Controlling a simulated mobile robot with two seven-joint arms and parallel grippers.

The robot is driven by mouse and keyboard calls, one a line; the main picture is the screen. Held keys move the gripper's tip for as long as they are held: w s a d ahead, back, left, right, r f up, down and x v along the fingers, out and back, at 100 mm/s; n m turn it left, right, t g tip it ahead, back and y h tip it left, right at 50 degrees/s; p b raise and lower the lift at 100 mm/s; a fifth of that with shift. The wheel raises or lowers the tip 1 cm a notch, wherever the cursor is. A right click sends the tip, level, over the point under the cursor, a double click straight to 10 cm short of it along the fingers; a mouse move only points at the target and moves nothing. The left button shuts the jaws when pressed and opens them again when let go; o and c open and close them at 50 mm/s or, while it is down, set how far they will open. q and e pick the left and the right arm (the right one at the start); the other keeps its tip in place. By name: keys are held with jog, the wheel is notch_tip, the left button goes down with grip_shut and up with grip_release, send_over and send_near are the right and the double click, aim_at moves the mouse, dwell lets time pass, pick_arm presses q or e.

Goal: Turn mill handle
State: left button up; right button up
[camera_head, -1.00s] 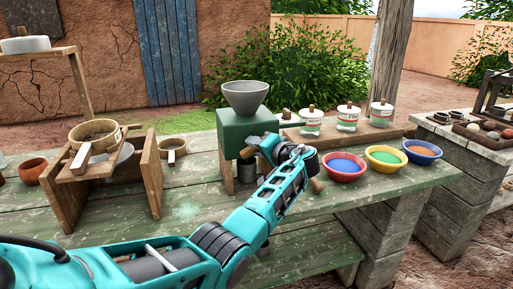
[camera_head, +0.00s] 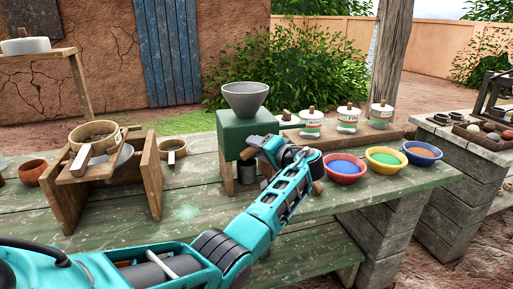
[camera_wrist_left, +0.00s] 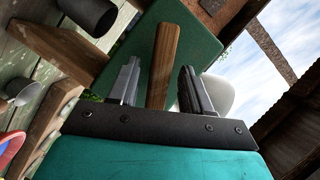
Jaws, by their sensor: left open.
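The mill is a green box (camera_head: 236,133) with a grey funnel hopper (camera_head: 245,98), on a wooden stand on the green table. In the left wrist view, its green body (camera_wrist_left: 195,48) fills the upper middle. A wooden bar (camera_wrist_left: 164,55), which looks like the mill handle, stands between the fingers of my left gripper (camera_wrist_left: 160,68). The gripper is open, with a gap showing on each side of the bar. In the head view my left arm reaches the mill's right side and hides most of the handle and the fingertips. My right gripper is out of view.
Red, yellow and blue bowls of powder (camera_head: 345,168) stand right of my arm. White jars (camera_head: 348,118) stand on a board behind. A dark cup (camera_head: 246,173) sits under the mill. A wooden stand with a sieve (camera_head: 97,131) is at left. Table (camera_head: 190,205) is clear in front.

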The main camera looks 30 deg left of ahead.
pick_arm(q)
jog(key=v, duration=1.1)
jog(key=shift+d, duration=0.25)
jog(key=shift+s, duration=0.1)
